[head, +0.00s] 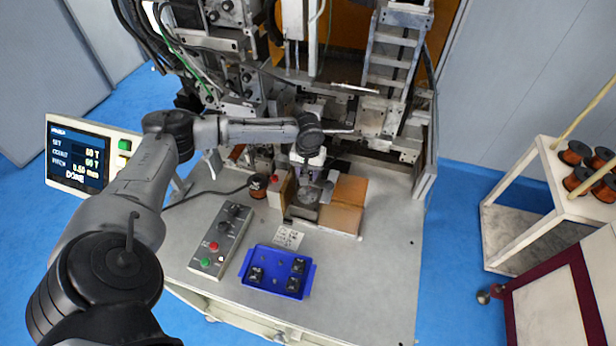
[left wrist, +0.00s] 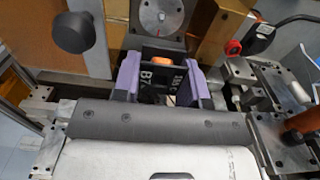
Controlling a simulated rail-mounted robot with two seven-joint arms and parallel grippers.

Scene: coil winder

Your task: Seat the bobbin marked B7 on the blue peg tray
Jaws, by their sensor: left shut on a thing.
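My left gripper (head: 310,172) is at the winder, over the back of the bench. In the left wrist view its two purple fingers (left wrist: 160,85) are shut on a dark bobbin (left wrist: 148,78) marked B7, with an orange patch on top. A metal part with a round plate (left wrist: 158,16) is just beyond it; I cannot tell whether they touch. My right gripper is not in view.
A control box (head: 221,240) with buttons lies left of the tray. A brown block (head: 345,203) stands right of the gripper, and a copper spool (head: 258,184) left of it. A paper label (head: 289,237) lies behind the tray. The bench's right side (head: 375,270) is clear. The display (head: 88,157) reads DONE.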

